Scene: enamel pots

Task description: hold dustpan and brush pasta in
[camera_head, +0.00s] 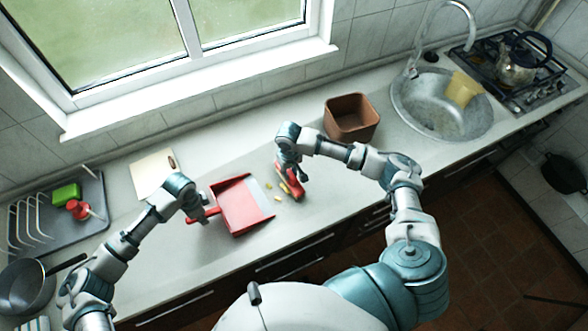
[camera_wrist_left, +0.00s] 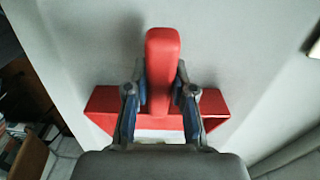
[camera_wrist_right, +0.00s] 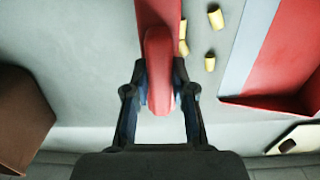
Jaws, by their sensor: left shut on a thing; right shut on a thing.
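The red dustpan (camera_head: 238,208) lies on the counter in the middle of the head view, its pale front lip facing right. My left gripper (camera_head: 199,213) is shut on its handle, which also shows between the fingers in the left wrist view (camera_wrist_left: 162,70). My right gripper (camera_head: 287,166) is shut on the red brush (camera_head: 291,184), held at the counter to the right of the dustpan. The brush handle shows between the fingers in the right wrist view (camera_wrist_right: 160,62). Several yellow pasta pieces (camera_wrist_right: 216,19) lie on the counter between brush and dustpan lip.
A brown square bin (camera_head: 351,118) stands behind and right of the brush. A sink (camera_head: 440,105) with a yellow cup and a stove with a kettle (camera_head: 520,60) are further right. A dish rack (camera_head: 60,215) and a pan (camera_head: 30,285) are at the left. A board (camera_head: 152,175) lies near the wall.

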